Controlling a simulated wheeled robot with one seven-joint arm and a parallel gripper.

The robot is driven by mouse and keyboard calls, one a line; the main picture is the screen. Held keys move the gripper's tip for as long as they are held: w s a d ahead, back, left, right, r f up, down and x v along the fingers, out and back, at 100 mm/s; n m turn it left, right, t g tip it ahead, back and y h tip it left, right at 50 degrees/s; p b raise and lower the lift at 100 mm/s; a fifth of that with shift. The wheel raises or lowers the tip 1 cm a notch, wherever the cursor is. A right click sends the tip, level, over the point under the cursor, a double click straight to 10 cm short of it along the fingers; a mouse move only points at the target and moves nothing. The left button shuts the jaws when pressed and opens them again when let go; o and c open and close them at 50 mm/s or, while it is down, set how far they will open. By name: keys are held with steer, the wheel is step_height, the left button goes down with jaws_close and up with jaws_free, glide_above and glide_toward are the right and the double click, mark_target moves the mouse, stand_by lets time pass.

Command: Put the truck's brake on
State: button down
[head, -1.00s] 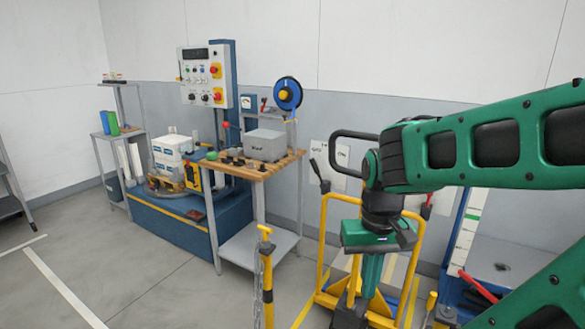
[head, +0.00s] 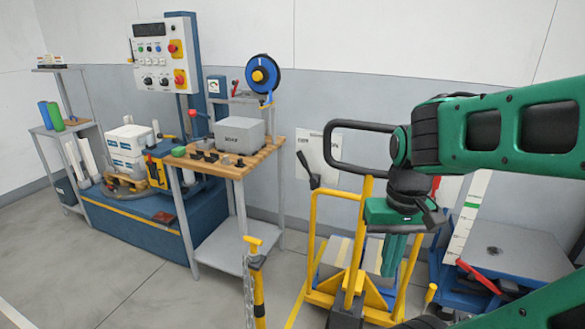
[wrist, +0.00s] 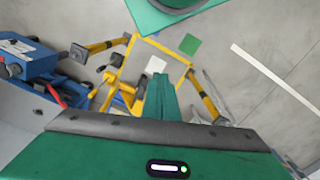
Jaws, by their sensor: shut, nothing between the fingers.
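In the wrist view the shut fingers (wrist: 163,92) overlap the truck's yellow frame (wrist: 178,58). No contact is evident.
A wooden-topped workbench (head: 222,166) with a grey box (head: 239,135) stands left. A yellow post (head: 257,280) with a chain stands in front. A blue machine (head: 485,275) with a red handle is at the right. Grey floor at the lower left is free.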

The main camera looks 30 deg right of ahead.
steer(key=w+d+f+n+h, duration=0.1)
steer(key=w+d+f+h, duration=0.1)
steer(key=w+d, duration=0.45)
steer(key=w+d+f+n+h, duration=0.15)
steer(key=w+d, duration=0.25)
steer(key=w, duration=0.6)
steer(key=n+t+h, duration=1.1)
steer(key=n+h, duration=0.1)
steer(key=n, duration=0.5)
glide_toward(306, 166)
steer(key=w+a+f, duration=0.1)
steer(key=w+a, duration=0.3)
steer(key=a, duration=0.3)
steer(key=shift+w+y, duration=0.15)
steer(key=shift+y, duration=0.1)
steer(key=w+d+r, duration=0.2)
steer(key=w+d, duration=0.1)
steer(key=d, duration=0.7)
steer(key=shift+w+d, duration=0.3)
steer(key=shift+d, duration=0.1)
